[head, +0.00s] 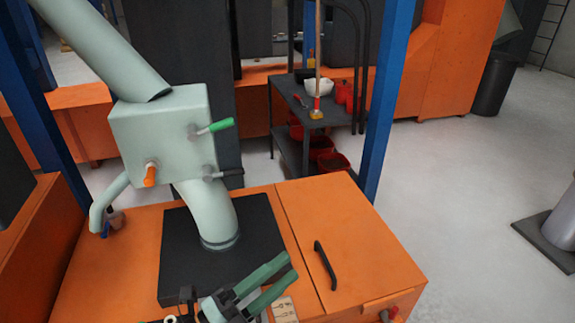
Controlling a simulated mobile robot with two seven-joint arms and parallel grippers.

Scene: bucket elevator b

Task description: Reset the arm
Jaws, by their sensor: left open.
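My left gripper (290,269) shows at the bottom centre, with two green fingers apart and nothing seen between them. It is above the front of the orange cabinet top (120,270), near a small pale tag (284,308). My right gripper is not in view. The pale green machine box (165,135) stands behind, with a green-handled lever (215,127), a dark-handled lever (224,174) and an orange knob (150,174). All of them are apart from the gripper.
A black curved handle (326,265) is on the orange lid (335,225) right of the gripper. A blue post (386,110) rises behind the cabinet. A dark shelf (295,100) holds a white bowl (318,87) and red containers.

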